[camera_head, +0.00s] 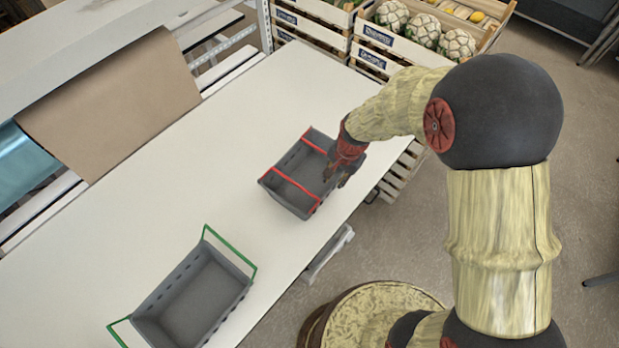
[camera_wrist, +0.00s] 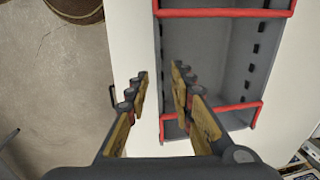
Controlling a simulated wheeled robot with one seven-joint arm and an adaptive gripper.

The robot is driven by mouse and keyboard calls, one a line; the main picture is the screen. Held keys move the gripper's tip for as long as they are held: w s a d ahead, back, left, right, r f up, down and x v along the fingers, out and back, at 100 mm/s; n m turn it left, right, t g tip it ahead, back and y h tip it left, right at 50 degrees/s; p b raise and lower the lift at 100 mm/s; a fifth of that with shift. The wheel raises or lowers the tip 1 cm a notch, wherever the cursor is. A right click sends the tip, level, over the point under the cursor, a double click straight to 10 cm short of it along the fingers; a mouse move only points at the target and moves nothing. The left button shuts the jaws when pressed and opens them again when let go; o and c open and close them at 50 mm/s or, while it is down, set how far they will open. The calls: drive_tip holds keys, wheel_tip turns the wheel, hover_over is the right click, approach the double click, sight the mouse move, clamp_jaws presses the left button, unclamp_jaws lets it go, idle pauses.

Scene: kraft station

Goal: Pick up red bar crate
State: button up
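The red bar crate (camera_head: 290,196) is a grey open box with two red bars, standing upright on the white table. It looks empty. In the wrist view the crate (camera_wrist: 223,60) fills the upper right, with one red bar (camera_wrist: 220,12) at the top and another (camera_wrist: 212,118) lower down. My gripper (camera_head: 342,180) is at the crate's right side in the head view. In the wrist view my gripper (camera_wrist: 160,80) is open, its fingers on either side of the crate's near long wall, with nothing held. I cannot tell whether the fingers touch the wall.
A grey crate with green bars (camera_head: 195,295) stands nearer on the same white table (camera_head: 180,190). Wooden produce crates (camera_head: 380,45) stand beyond the table's far end. Brown paper (camera_head: 110,100) lies along the left. The table is clear between the two grey crates.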

drive_tip(key=f, duration=0.4)
drive_tip(key=shift+w+a+f, duration=0.2)
drive_tip(key=shift+w+a, duration=0.05)
drive_tip(key=shift+c, duration=0.8)
drive_tip(key=c, duration=0.4)
drive_tip(key=shift+r, duration=0.1)
clamp_jaws()
